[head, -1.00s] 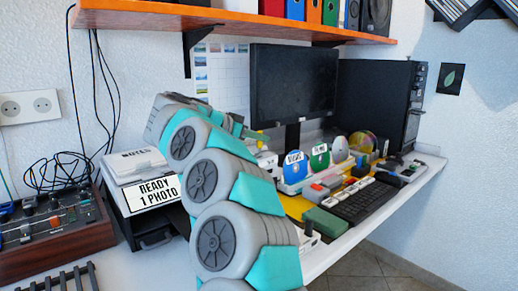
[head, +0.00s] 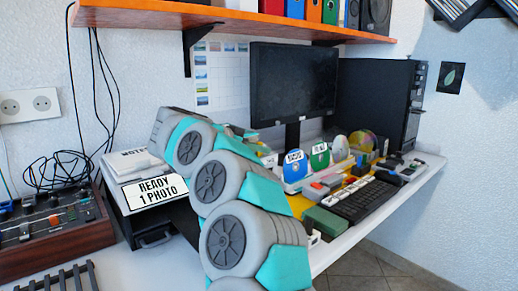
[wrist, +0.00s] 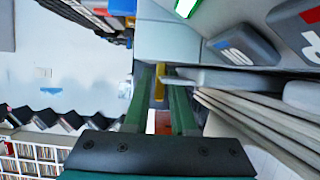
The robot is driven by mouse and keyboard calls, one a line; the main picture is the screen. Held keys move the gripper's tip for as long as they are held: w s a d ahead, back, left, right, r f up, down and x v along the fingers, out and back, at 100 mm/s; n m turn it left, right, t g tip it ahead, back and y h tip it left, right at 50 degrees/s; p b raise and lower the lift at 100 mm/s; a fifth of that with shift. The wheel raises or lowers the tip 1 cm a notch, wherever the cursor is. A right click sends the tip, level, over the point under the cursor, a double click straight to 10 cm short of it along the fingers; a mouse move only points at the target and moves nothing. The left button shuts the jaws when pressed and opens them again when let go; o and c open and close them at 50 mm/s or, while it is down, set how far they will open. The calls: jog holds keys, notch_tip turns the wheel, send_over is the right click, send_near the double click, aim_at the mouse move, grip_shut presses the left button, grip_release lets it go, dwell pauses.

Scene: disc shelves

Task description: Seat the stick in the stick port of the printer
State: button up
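The printer (head: 150,206) stands at the left end of the desk, with a sign reading "READY 1 PHOTO" on it. My arm covers its right side in the head view. In the wrist view, my gripper (wrist: 160,88) has its green fingers closed in around a narrow yellow piece, which looks like the stick (wrist: 160,84). Its far end is close to a grey body (wrist: 168,40) with a lit green patch; I cannot tell whether they touch. The stick port is not clearly visible. In the head view, my arm hides most of the gripper.
A monitor (head: 292,85), a keyboard (head: 366,200) and several discs stand to the right on the desk. A mixer box (head: 55,235) is at the left. An orange shelf (head: 230,20) hangs above.

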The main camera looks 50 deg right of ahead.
jog(key=shift+r, duration=0.1)
jog(key=v, duration=1.1)
jog(key=shift+w+r, duration=0.1)
jog(key=shift+r, duration=0.05)
jog(key=shift+a+r, duration=0.15)
jog(key=shift+a, duration=0.3)
